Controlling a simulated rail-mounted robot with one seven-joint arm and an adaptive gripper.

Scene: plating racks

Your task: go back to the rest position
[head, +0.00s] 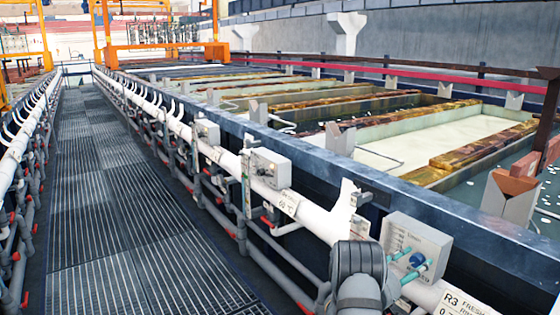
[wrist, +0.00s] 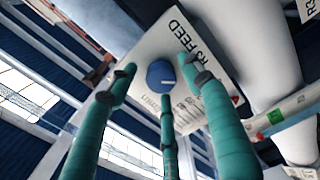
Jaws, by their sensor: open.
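My gripper (head: 410,264) is at the lower right of the head view, in front of a grey control box (head: 428,238). In the wrist view my gripper (wrist: 159,84) shows three teal fingers spread open around a round blue knob (wrist: 161,75). The fingertips look apart from the knob, though I cannot tell how close they are. The knob sits on the box's pale face, marked "R3 FEED", and has a light pointer line. The blue knob also shows in the head view (head: 417,259), between the teal fingers. Nothing is held.
A thick white pipe (head: 318,217) runs along the tank side, with another control box (head: 271,168) farther back. Open tanks with rusty dividers (head: 484,145) lie to the right. A grated walkway (head: 120,200) on the left is clear. Orange frames (head: 165,50) stand far back.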

